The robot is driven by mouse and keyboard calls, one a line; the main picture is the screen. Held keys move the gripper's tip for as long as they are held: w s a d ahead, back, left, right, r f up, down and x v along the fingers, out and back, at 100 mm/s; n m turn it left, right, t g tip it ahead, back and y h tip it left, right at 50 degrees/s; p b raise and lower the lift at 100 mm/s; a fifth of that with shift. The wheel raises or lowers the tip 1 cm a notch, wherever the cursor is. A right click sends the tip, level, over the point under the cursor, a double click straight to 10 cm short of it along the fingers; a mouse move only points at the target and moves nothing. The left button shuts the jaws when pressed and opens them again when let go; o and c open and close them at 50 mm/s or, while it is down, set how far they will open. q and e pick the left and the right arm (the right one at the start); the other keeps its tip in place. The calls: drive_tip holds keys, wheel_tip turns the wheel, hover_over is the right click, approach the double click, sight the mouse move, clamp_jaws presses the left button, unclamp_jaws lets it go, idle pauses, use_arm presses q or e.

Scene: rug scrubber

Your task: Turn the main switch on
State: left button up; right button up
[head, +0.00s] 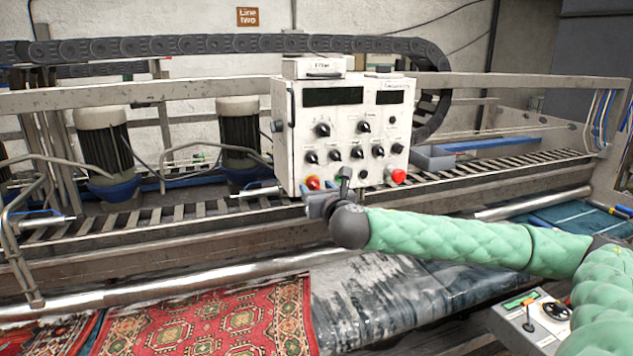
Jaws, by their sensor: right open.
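A white control box (345,110) stands on the machine's rail, with several black knobs and two dark displays (332,96). At its lower left is a red rotary switch on a yellow plate (312,183), which looks like the main switch. At its lower right is a red mushroom button (398,176). My right gripper (331,192) is open, at the box's lower edge, just right of and below the red switch. Whether it touches the box I cannot tell. It partly hides the small controls beside the switch. My left gripper is not in view.
A cable chain (210,44) runs behind the box. Two motors (240,130) stand at the left. A red patterned rug (215,322) lies below the rails. A small panel with a joystick (530,318) is at the lower right, near my right arm.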

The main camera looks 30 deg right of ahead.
drive_tip(key=shift+w, duration=0.4)
drive_tip(key=c, duration=1)
drive_tip(key=shift+o, duration=0.2)
